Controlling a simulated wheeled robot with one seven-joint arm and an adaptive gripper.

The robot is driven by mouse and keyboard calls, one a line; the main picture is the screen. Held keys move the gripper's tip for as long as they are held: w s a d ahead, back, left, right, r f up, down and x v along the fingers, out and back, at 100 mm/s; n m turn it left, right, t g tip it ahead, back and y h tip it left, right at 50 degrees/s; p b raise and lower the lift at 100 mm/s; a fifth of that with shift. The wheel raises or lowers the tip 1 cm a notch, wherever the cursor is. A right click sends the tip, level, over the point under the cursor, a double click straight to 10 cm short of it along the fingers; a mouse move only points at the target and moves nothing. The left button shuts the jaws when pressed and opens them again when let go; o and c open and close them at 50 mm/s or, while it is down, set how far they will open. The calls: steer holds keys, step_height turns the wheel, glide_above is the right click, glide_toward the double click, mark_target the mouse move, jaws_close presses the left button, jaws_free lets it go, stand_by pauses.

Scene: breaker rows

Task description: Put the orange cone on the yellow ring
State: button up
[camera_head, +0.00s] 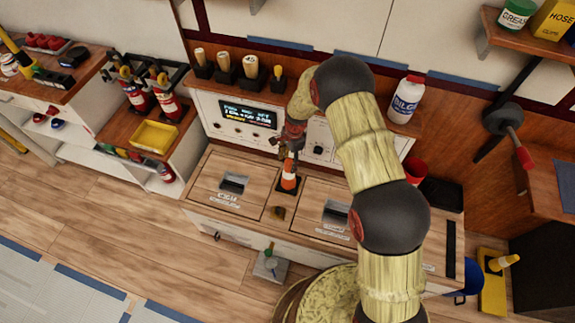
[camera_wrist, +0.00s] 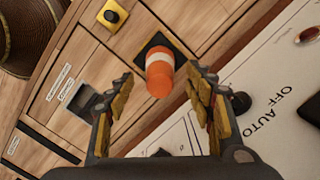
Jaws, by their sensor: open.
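The orange cone (camera_head: 289,178) with a white band stands upright on a dark square base on the wooden counter, between two hatches. It also shows in the wrist view (camera_wrist: 159,74), ahead of the fingertips. My gripper (camera_head: 288,148) is just above the cone. In the wrist view my gripper (camera_wrist: 162,88) is open, with one finger on each side of the cone's line and nothing held. A small yellow piece with a dark round centre (camera_wrist: 112,16) lies on the counter near the cone; I cannot tell whether it is the yellow ring. It also shows in the head view (camera_head: 277,213).
A control panel (camera_head: 240,118) with a display stands behind the counter. A white bottle (camera_head: 405,98) and several wooden-handled tools (camera_head: 223,63) stand on the ledge above.

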steer(key=r, duration=0.2)
steer(key=r+p, duration=0.1)
steer(key=r, duration=0.2)
steer(key=d+r+p, duration=0.1)
steer(key=r, duration=0.1)
steer(key=shift+w+r, duration=0.2)
steer(key=shift+r, duration=0.05)
steer(key=s+d+r+n+t, duration=0.1)
steer(key=s+d+r+n, duration=0.15)
steer(key=r, duration=0.75)
steer(key=s+d+r+n+t, duration=0.15)
steer(key=s+r, duration=0.25)
steer(key=r, duration=0.7)
steer(key=s+d+r+n+t, duration=0.1)
steer(key=s+d+r+n, duration=0.2)
steer(key=r, duration=0.7)
steer(key=s+d+r+n+t, duration=0.1)
steer(key=s+r, duration=0.4)
steer(key=s, duration=0.7)
steer(key=s+d+r+n+t+h, duration=0.1)
steer(key=s+d+r+n, duration=0.2)
steer(key=s, duration=0.9)
steer(key=shift+d+r+n+t, duration=0.35)
steer(key=shift+r+n, duration=0.55)
steer(key=shift+n, duration=0.3)
